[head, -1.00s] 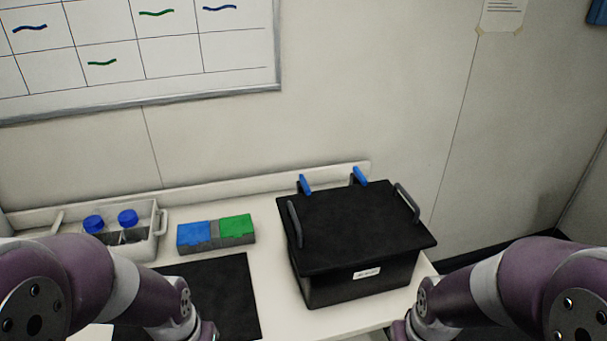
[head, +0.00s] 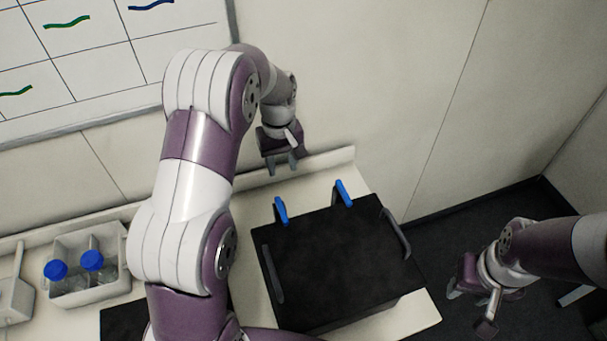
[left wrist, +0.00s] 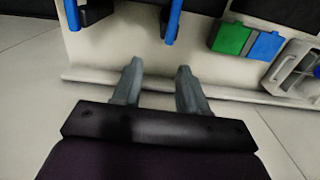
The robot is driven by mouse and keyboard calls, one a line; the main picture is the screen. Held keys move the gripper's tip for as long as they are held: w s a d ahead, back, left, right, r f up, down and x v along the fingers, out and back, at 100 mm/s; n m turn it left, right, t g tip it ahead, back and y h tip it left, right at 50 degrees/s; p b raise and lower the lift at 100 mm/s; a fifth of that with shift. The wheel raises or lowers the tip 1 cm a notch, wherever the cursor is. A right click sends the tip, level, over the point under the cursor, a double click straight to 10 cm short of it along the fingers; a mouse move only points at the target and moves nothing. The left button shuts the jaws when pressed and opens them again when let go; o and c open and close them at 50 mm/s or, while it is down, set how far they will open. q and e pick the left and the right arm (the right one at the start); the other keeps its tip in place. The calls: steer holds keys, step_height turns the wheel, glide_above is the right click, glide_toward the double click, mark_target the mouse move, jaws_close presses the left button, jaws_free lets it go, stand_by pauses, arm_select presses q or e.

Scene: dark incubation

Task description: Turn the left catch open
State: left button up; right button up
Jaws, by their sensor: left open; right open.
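The black box (head: 335,265) stands on the white bench with its lid on. Two blue catches stand upright at its back edge: the left catch (head: 281,211) and the right catch (head: 344,194). In the left wrist view the left catch (left wrist: 172,22) is just beyond my fingertips, and the right catch (left wrist: 72,14) is further left. My left gripper (head: 282,163) is open and empty, behind and above the left catch, apart from it. It also shows in the left wrist view (left wrist: 159,70). My right gripper (head: 470,305) is open and empty, right of the bench.
Grey handles (head: 272,274) (head: 395,233) stand on the lid's sides. A low ledge (head: 335,160) and the wall lie behind the box. A rack (head: 90,292) with blue-capped bottles is at left. Green (left wrist: 231,39) and blue (left wrist: 266,45) blocks show in the left wrist view.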

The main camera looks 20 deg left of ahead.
mark_target(280, 204)
arm_select(q)
steer(key=s+f+p, duration=0.2)
steer(key=s+f, duration=0.1)
steer(key=s, duration=0.2)
steer(key=w+f, duration=0.1)
steer(key=f, duration=0.1)
steer(key=w+f+p, duration=0.1)
steer(key=f, duration=0.2)
steer(key=f+p, duration=0.1)
steer(key=f, duration=0.2)
steer(key=shift+w, duration=0.4)
steer(key=shift+s+f, duration=0.15)
steer(key=shift+s, duration=0.55)
steer(key=shift+w+f, duration=0.1)
steer(key=shift+w, duration=0.25)
steer(key=c, duration=0.7)
jaws_close()
arm_select(e)
steer(key=r, duration=0.1)
steer(key=s+r, duration=0.1)
steer(key=r, duration=0.1)
steer(key=s+r, duration=0.1)
steer(key=r, duration=0.1)
steer(key=shift+s+r, duration=0.1)
steer(key=shift+s, duration=0.15)
